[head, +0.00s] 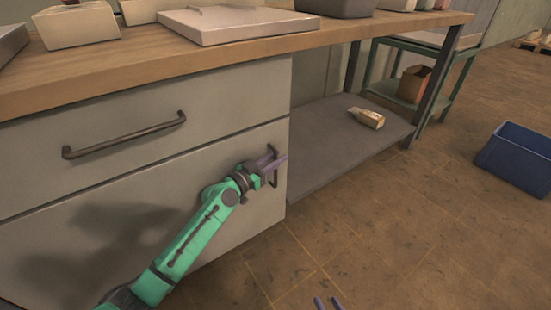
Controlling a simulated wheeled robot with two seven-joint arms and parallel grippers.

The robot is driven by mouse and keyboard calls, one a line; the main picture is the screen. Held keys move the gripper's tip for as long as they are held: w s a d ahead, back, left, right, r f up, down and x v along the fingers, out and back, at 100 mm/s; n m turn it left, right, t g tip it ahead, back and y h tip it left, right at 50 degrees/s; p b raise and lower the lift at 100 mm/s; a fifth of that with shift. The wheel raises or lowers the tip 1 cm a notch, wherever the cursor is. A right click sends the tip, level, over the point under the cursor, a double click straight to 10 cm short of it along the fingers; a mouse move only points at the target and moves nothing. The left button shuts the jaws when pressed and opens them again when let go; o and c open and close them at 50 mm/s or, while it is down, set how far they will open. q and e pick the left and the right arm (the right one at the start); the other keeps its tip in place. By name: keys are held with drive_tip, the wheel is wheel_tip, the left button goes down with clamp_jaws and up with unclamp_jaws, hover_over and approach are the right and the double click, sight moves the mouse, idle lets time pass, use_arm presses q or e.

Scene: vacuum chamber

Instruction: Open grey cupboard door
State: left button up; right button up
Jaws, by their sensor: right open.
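The grey cupboard door (130,190) is the large lower panel under the wooden worktop, and it looks flush with the front. Its dark vertical handle (275,182) is near the door's right edge. My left gripper (277,162), on a green arm, is at this handle, with its fingers across the bar. I cannot tell whether they are closed on it. My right gripper (328,303) shows only as two fingertips at the bottom edge, apart and empty, over the floor.
A grey drawer (110,130) with a horizontal handle (125,136) is above the door. A blue crate (515,158) stands at far right. The brown floor (390,225) before the shelf is clear.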

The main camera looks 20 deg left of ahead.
use_arm(q)
drive_tip(key=shift+c, duration=0.4)
clamp_jaws()
idle(1.0)
